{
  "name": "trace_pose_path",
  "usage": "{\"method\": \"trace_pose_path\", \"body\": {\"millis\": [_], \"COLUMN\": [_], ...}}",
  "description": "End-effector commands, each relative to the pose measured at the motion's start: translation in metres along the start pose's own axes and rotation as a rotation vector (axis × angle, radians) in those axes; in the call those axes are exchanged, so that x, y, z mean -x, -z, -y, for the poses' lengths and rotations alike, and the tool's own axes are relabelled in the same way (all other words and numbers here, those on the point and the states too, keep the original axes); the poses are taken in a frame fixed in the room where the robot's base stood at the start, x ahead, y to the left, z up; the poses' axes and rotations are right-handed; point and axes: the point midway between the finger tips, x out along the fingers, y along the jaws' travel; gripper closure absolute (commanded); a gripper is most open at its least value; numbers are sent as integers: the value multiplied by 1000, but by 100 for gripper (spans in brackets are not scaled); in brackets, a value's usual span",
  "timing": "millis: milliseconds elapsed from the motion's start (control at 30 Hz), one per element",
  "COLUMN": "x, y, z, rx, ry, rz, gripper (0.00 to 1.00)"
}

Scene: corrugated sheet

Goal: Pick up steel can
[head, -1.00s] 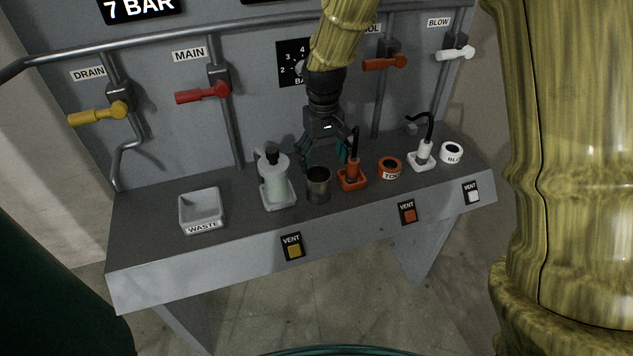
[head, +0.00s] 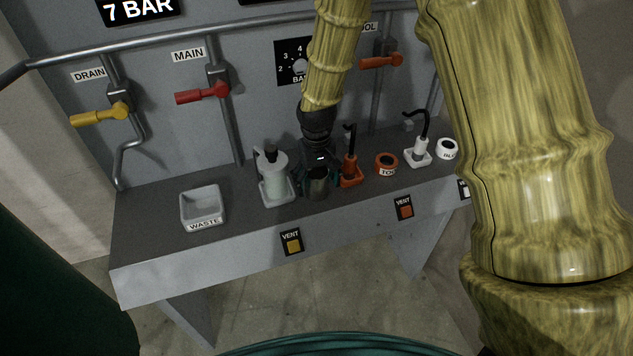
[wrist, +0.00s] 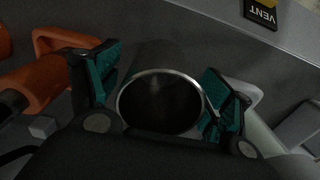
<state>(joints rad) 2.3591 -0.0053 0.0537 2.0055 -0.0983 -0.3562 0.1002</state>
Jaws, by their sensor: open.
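The steel can (head: 318,184) is a dark metal open-topped cylinder standing upright on the grey bench. It stands between a white bottle on the left and an orange tool on the right. In the wrist view the can (wrist: 160,103) shows its round bright rim and dark inside. My gripper (head: 318,173) is down at the can from behind. In the wrist view my gripper (wrist: 160,90) is open, with one teal-padded finger on each side of the can. Small gaps seem to show between pads and can; exact contact is hard to tell.
The white bottle (head: 272,178) in its tray and the orange tool (head: 349,169) in its holder stand close on either side. An orange ring (head: 386,164), a white tool (head: 421,151) and a white ring (head: 447,149) lie further right. A waste tray (head: 202,207) sits left, with bare bench between.

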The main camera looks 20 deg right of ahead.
Motion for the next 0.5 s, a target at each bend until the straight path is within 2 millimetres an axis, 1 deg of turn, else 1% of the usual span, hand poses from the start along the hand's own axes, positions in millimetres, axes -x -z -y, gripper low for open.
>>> {"method": "trace_pose_path", "body": {"millis": [133, 400, 433, 500], "x": [-8, -10, -10, -10], "y": [0, 0, 0, 0], "z": [0, 0, 0, 0], "rx": [0, 0, 0, 0], "ry": [0, 0, 0, 0], "rz": [1, -1, -1, -1], "gripper": [21, 21, 22, 35]}}
